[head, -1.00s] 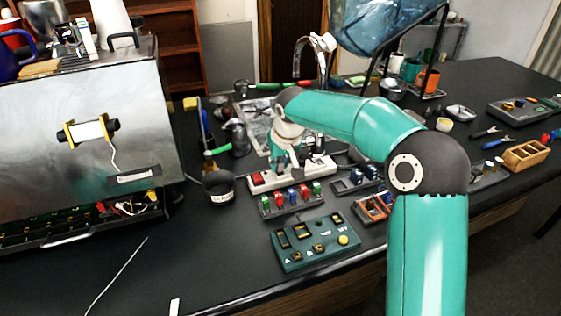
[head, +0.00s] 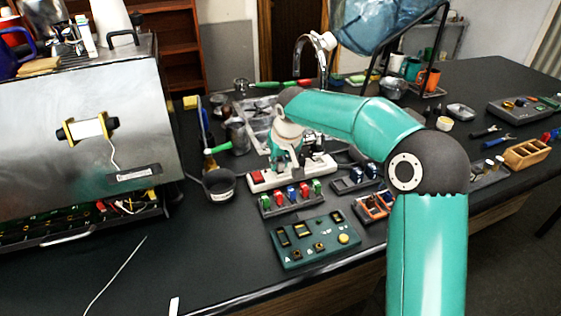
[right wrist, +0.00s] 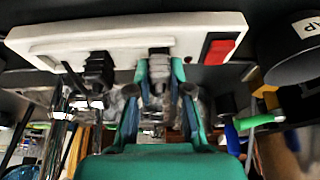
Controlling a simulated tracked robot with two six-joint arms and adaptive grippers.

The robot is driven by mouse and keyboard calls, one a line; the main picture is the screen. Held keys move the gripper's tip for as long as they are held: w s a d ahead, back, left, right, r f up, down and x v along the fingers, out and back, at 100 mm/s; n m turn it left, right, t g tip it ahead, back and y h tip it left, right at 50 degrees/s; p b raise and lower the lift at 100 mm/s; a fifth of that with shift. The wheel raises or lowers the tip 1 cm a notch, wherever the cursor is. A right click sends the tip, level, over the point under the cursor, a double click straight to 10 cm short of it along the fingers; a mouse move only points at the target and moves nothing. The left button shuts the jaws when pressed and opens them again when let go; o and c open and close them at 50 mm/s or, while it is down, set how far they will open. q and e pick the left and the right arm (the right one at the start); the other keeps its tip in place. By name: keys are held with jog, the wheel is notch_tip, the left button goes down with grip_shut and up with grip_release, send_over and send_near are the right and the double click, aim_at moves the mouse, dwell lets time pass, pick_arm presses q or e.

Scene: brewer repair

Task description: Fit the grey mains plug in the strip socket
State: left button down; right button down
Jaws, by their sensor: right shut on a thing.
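The white strip socket (head: 258,182) lies on the bench in the middle of the head view, with a red switch at its left end. In the right wrist view the strip (right wrist: 120,37) spans the top, with its red switch (right wrist: 216,50) at the right. My right gripper (right wrist: 159,72) is shut on the grey mains plug (right wrist: 159,64), up against the strip between the switch and a black plug (right wrist: 98,70). I cannot tell how deep the grey plug sits. In the head view my right gripper (head: 287,165) hides it. My left gripper is not in view.
A rack of coloured parts (head: 292,199) and a green panel (head: 315,240) lie in front of the strip. A black cup (head: 219,185) stands left of it. The steel brewer (head: 80,140) fills the left. Bench in front of the brewer is mostly clear.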

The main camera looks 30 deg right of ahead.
jog(key=c, duration=1)
grip_release()
jog(key=v, duration=1.2)
jog(key=shift+s+f, duration=0.1)
jog(key=shift+f, duration=0.05)
